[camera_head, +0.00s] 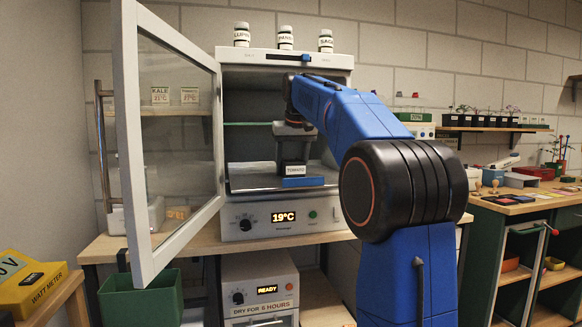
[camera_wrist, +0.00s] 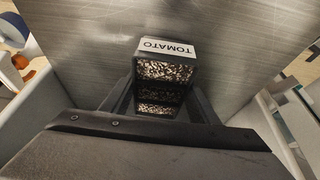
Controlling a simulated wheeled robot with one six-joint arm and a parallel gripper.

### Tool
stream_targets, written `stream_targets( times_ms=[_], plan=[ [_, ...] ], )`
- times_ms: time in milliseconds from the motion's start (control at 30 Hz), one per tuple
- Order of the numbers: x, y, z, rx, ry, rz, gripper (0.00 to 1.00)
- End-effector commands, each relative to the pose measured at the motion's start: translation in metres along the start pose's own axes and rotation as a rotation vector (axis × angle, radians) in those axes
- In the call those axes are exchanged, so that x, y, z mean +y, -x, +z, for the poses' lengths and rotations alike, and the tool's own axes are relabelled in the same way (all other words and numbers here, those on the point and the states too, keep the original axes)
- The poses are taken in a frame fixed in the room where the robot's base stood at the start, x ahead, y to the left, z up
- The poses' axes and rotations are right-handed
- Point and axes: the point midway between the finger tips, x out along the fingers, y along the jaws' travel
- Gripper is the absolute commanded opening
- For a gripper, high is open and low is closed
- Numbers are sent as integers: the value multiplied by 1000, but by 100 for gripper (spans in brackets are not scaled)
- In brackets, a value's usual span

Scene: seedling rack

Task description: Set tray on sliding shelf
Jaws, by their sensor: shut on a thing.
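The seedling tray (camera_head: 293,169) is small and dark with a white TOMATO label on its front. In the wrist view the tray (camera_wrist: 166,68) shows dark cells filled with speckled soil mix. My gripper (camera_head: 293,150) is above the tray with its fingers shut on the tray's two sides. The sliding shelf (camera_head: 248,178) is a bare metal plate inside the open cabinet, with a blue handle (camera_head: 303,182) at its front edge. The tray is upright over the shelf near that handle. I cannot tell whether it touches the plate.
The cabinet's glass door (camera_head: 150,130) stands open at the left. My arm covers the cabinet's right side. A glass shelf (camera_head: 245,124) lies higher inside. Several jars (camera_head: 285,37) stand on top. A green bin (camera_head: 142,298) is below the door.

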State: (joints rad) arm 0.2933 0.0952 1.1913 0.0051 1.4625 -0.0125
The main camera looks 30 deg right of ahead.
Motion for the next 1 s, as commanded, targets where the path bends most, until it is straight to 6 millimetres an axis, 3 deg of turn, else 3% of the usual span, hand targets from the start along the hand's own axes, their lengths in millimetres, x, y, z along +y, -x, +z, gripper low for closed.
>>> stream_targets(
  times_ms=[267, 300, 367, 733, 1000],
  plan=[
    [0, -2, 1, 0, 0, 0, 26],
    [0, -2, 1, 0, 0, 0, 64],
    [0, -2, 1, 0, 0, 0, 73],
    [0, 2, 0, 1, 0, 0, 73],
    [0, 43, -1, 4, 0, 0, 73]
  ],
)
